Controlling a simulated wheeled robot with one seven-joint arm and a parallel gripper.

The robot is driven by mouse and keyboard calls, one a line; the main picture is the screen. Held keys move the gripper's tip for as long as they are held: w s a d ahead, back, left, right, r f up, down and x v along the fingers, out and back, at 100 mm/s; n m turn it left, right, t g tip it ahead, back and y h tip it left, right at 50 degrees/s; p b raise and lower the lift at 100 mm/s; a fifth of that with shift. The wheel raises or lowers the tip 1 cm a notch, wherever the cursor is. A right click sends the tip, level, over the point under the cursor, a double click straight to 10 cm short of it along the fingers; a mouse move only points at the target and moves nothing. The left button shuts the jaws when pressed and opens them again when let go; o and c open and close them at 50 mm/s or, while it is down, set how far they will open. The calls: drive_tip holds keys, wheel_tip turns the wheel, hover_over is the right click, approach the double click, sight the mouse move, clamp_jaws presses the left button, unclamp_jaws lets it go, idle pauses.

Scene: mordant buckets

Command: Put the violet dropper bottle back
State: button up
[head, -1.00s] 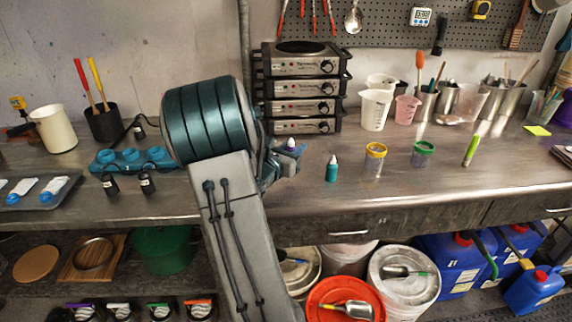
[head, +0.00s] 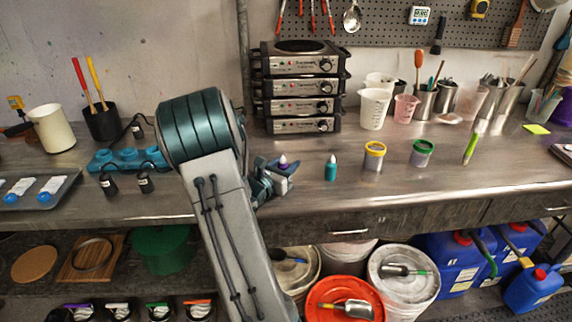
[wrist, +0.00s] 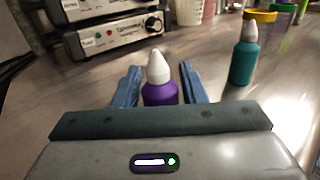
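The violet dropper bottle (wrist: 160,93), with a white cone tip, stands upright between the two blue fingers of my gripper (wrist: 161,88) in the wrist view. The fingers close on its sides. In the head view, the bottle (head: 283,161) shows only its tip and violet top above my gripper (head: 281,170), near the bench's front edge; its lower part is hidden. A teal dropper bottle (head: 331,168) stands apart on the bench, to the right of my gripper; it also shows in the wrist view (wrist: 243,55).
Yellow-rimmed (head: 374,156) and green-rimmed (head: 422,153) jars and a green pen (head: 470,148) are farther right. Stacked hotplates (head: 300,88) stand behind. A blue holder (head: 103,160) and small black bottles (head: 145,182) are left of my arm. The bench front right of the teal bottle is clear.

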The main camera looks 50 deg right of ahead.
drive_tip(key=shift+o, duration=0.7)
drive_tip(key=shift+r, duration=0.1)
